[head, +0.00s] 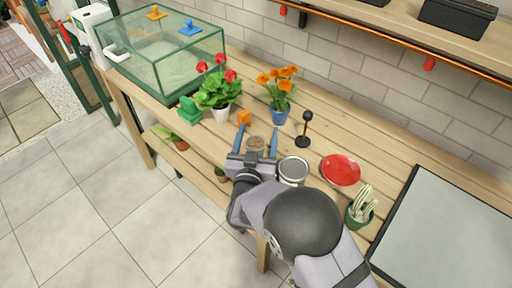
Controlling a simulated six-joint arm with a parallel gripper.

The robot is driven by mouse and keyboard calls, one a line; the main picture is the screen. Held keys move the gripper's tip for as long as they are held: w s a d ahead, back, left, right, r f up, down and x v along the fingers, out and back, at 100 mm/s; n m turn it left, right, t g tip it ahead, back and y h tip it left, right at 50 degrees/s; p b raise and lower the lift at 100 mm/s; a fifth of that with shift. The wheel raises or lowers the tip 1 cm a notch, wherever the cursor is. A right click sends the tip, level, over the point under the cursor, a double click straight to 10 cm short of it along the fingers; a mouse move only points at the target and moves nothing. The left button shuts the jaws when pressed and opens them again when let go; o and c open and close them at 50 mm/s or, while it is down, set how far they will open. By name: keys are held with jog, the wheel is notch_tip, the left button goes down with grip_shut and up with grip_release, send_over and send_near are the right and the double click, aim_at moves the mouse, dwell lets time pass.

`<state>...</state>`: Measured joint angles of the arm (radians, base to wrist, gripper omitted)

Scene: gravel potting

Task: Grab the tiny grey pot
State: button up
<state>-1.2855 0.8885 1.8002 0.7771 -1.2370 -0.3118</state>
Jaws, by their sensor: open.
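A tiny grey pot (255,149) with a brownish top stands on the wooden bench, partly hidden by my gripper in the head view. My gripper (257,134) is open, with one blue finger on each side of the pot. I cannot tell whether the fingers touch it.
A round grey-white tin (293,170) stands close to the right of my gripper. A red dish (340,170), cactus pot (361,207) and black-knobbed stand (304,130) are further right. An orange item (244,118), red-flower pot (220,114) and blue pot (280,115) stand behind.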

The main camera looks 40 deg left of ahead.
jog(key=c, duration=1.2)
jog(key=shift+o, duration=0.2)
jog(key=shift+r, duration=0.1)
jog(key=shift+r, duration=0.15)
jog(key=b+v, duration=0.2)
jog(key=v, duration=1.6)
